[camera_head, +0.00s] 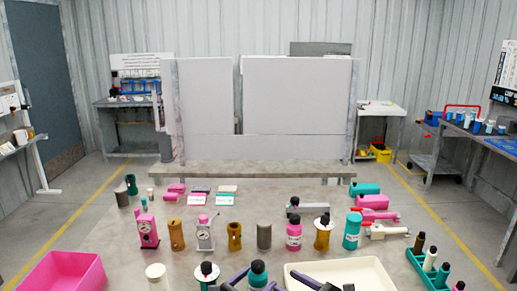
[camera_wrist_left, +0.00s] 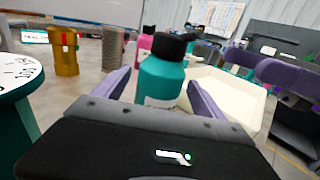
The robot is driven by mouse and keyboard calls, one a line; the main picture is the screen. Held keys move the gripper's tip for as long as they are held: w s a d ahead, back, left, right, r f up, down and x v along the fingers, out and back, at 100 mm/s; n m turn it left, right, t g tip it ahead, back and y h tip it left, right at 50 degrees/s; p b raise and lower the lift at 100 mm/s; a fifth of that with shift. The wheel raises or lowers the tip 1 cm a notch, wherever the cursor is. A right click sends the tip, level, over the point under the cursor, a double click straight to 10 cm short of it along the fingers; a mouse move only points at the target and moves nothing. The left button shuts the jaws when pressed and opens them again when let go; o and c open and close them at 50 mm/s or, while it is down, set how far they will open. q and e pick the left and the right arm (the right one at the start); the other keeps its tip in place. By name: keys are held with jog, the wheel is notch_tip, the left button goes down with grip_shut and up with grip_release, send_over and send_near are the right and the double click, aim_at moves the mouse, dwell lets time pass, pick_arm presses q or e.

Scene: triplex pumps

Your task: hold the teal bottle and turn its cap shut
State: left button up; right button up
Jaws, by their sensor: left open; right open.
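The teal bottle (camera_head: 258,280) stands upright at the front of the table, low in the head view. In the left wrist view the teal bottle (camera_wrist_left: 158,85) has a dark cap (camera_wrist_left: 168,46) on its neck; whether the cap is tight cannot be told. My left gripper (camera_wrist_left: 159,92) is open, with one purple finger on each side of the bottle. Contact with the bottle cannot be made out. My right gripper (camera_head: 308,282) is open, to the right of the bottle, and its purple fingers also show in the left wrist view (camera_wrist_left: 250,64).
A cream tray (camera_head: 374,264) lies right of the bottle, close to my right gripper. A teal piece with a white disc (camera_head: 207,269) stands just left. Behind is a row including a pink bottle (camera_head: 294,236) and a teal cylinder (camera_head: 352,231). A pink bin (camera_head: 62,270) is far left.

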pick_arm(q)
jog(key=v, duration=1.1)
jog(key=shift+s+a, duration=0.1)
